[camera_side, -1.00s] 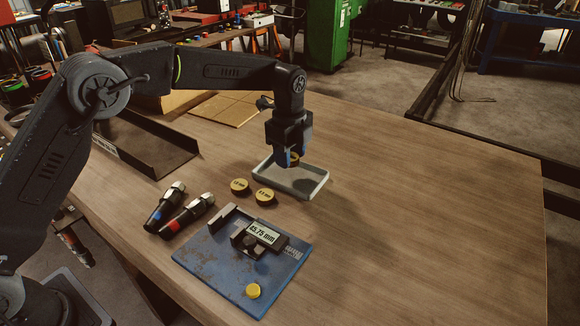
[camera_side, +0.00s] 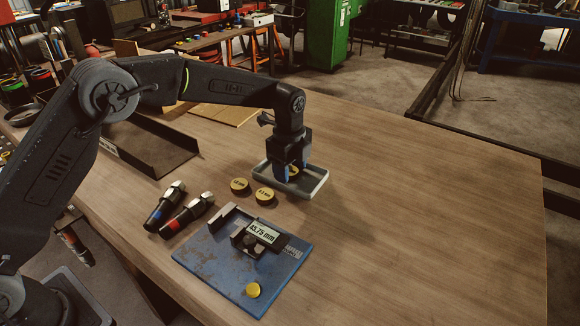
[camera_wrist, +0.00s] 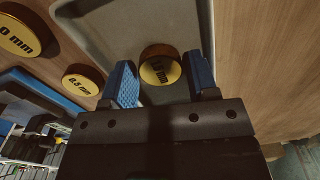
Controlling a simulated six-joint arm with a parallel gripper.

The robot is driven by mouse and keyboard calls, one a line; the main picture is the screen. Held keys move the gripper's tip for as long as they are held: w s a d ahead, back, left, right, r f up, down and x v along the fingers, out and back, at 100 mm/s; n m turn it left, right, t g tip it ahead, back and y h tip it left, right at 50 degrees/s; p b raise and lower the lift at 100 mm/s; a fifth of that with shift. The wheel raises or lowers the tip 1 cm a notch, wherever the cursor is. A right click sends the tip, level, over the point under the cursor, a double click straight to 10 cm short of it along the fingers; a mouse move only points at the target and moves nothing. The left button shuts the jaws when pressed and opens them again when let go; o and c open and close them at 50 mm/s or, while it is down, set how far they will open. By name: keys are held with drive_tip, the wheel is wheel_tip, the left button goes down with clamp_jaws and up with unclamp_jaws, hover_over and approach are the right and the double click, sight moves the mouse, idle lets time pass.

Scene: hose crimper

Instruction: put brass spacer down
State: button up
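The brass spacer (camera_wrist: 160,72) is a short gold disc with "mm" lettering on its face. It lies in the grey tray (camera_wrist: 88,32), between my fingers. My gripper (camera_wrist: 165,84) points down with its blue-padded fingers on either side of the spacer. The fingers stand a little apart from it, with a gap clearest on the right. In the side view my gripper (camera_side: 291,174) is low inside the tray (camera_side: 318,184), and the spacer (camera_side: 292,170) is partly hidden by the fingers.
Two other brass spacers (camera_side: 239,185) (camera_side: 264,195) lie left of the tray. Two hose fittings (camera_side: 165,203) (camera_side: 188,215) and a blue gauge plate (camera_side: 215,262) with a 45.75 mm display (camera_side: 263,232) are nearer the front. A yellow disc (camera_side: 253,290) sits on the plate. The table's right side is clear.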

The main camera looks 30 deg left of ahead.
drive_tip(key=shift+r, duration=0.1)
drive_tip(key=s+a+r+n+t, duration=0.1)
drive_tip(key=s+a+r+n, duration=0.15)
drive_tip(key=r, duration=0.65)
drive_tip(key=s+a+r+n, duration=0.15)
drive_tip(key=s+r, duration=0.25)
drive_tip(key=r, duration=0.5)
drive_tip(key=s+a+r+n+t, duration=0.2)
drive_tip(key=s+r+n, duration=0.25)
drive_tip(key=s, duration=0.45)
drive_tip(key=s+a+f+n, duration=0.1)
drive_tip(key=s+f+n, duration=0.1)
drive_tip(key=s, duration=0.4)
drive_tip(key=s+a+f+n+t, duration=0.1)
drive_tip(key=s+f+n, duration=0.2)
drive_tip(key=s+n, duration=0.2)
drive_tip(key=s+a+f+n+t, duration=0.1)
drive_tip(key=s+a+f+n, duration=0.1)
drive_tip(key=s+n, duration=0.2)
drive_tip(key=s, duration=0.3)
drive_tip(key=shift+s+f, duration=0.15)
drive_tip(key=shift+f, duration=0.1)
